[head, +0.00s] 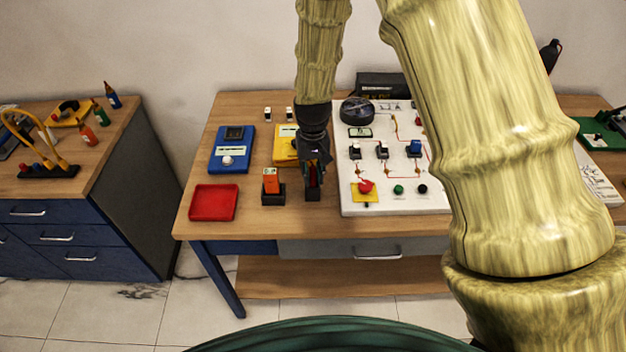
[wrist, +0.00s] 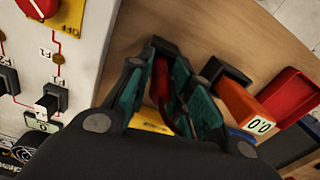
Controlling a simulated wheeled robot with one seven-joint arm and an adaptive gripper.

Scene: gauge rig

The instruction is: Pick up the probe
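The probe appears to be the slim red piece (wrist: 160,78) between my gripper's fingers in the wrist view. In the head view a little of its red (head: 314,179) shows below the gripper, above a small dark stand (head: 313,195) near the table's front. My gripper (head: 315,172) points down over that stand, and its fingers hide most of the probe. In the wrist view the teal-padded fingers (wrist: 170,95) are apart on either side of the red piece, with a visible gap to the right one.
An orange device (head: 271,183) in a black holder stands close left, with a red tray (head: 214,202) beyond. A blue meter (head: 232,150) and yellow meter (head: 284,146) lie behind. A white switch panel (head: 390,203) lies close right. Bare wood (head: 250,222) shows along the front.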

